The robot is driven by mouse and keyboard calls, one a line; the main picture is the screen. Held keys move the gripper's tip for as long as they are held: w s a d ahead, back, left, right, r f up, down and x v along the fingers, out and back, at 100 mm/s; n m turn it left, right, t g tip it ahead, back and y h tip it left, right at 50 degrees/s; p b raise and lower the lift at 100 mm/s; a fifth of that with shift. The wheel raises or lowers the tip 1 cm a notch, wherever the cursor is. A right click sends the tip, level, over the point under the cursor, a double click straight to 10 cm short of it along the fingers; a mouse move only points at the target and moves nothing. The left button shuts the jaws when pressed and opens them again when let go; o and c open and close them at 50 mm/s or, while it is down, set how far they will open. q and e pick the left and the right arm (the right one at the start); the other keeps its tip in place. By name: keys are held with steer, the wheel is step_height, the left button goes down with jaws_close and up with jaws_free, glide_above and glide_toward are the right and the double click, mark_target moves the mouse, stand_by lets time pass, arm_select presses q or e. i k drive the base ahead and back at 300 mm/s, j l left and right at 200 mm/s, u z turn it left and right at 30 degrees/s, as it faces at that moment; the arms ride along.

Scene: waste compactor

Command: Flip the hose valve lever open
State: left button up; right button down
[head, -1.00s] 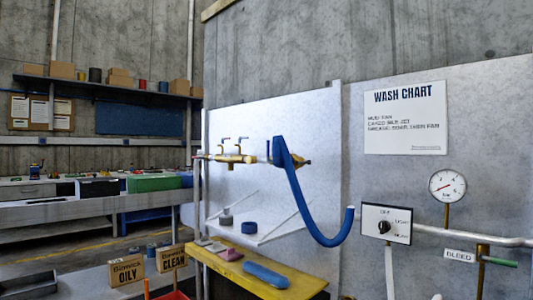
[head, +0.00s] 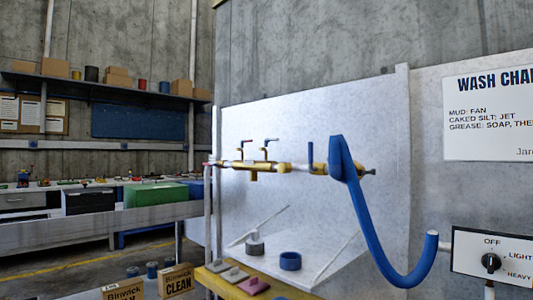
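A brass pipe (head: 285,168) with valves runs across the pale metal panel. A slim blue lever (head: 310,152) stands upright on the pipe, just left of the hose; it looks like the hose valve lever. Two smaller taps sit further left, one with a red handle (head: 247,141) and one with a blue handle (head: 271,141). The thick blue hose (head: 372,235) hangs from the pipe's right end in a long loop, its end (head: 431,235) turned up at the right. Neither of my grippers is in view.
A slanted shelf below the pipe holds a grey ring (head: 254,246) and a blue ring (head: 290,261). A yellow bench (head: 222,284) with several flat pads stands in front. A dial box (head: 492,257) and wash chart (head: 490,112) are at the right. The space before the pipe looks clear.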

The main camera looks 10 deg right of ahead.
mark_target(311, 168)
steer(key=i+j+u, duration=0.15)
steer(key=i, duration=0.35)
steer(key=i+j+u, duration=0.15)
steer(key=i, duration=0.35)
